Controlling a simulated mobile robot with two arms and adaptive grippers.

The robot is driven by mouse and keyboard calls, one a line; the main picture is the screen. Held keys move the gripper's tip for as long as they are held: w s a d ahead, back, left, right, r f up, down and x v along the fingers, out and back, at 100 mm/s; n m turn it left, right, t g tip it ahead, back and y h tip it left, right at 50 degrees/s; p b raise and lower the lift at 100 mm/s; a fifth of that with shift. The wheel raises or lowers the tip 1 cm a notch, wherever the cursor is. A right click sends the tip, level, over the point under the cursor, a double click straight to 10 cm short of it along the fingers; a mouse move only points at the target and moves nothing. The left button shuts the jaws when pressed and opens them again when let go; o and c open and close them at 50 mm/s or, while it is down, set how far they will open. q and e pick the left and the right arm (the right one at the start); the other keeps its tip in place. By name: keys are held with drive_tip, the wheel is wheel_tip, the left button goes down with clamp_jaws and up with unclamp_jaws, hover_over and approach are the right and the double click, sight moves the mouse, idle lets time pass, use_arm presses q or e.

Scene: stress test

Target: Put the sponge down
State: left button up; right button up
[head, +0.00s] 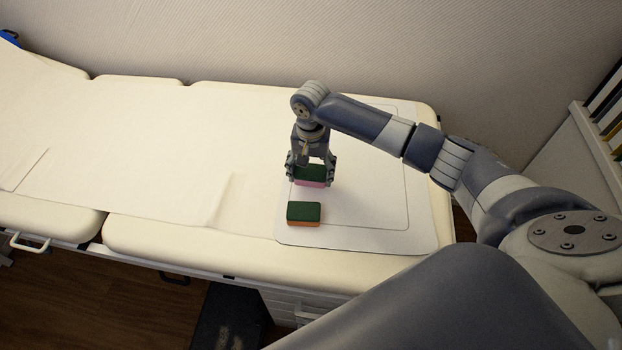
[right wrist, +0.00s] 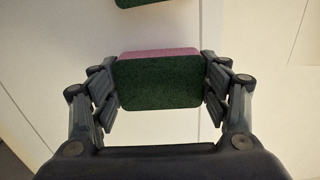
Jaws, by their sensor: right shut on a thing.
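My right gripper (head: 311,172) is shut on a sponge (head: 311,176) with a dark green top and a pink body. The held sponge also shows in the right wrist view (right wrist: 159,83), gripped between both fingers. It is over the white board (head: 378,238) on the padded couch; I cannot tell whether its underside touches the board. A second sponge (head: 304,214), green on top and orange below, lies on the board in front of the gripper. Its edge shows at the top of the right wrist view (right wrist: 140,3). My left gripper is not in view.
The cream couch (head: 180,235) stretches left, with white paper (head: 110,140) spread over it. The wall (head: 300,45) rises close behind. The board is clear to the right of both sponges. Beyond the couch's front edge is the floor (head: 90,300).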

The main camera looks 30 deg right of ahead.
sight(311, 180)
drive_tip(key=shift+f, duration=1.6)
drive_tip(key=shift+s+f, duration=0.1)
drive_tip(key=o, duration=0.9)
drive_tip(key=shift+o, duration=0.2)
wheel_tip(311, 180, up, 12)
drive_tip(key=shift+r, duration=0.2)
drive_tip(key=shift+f, duration=0.1)
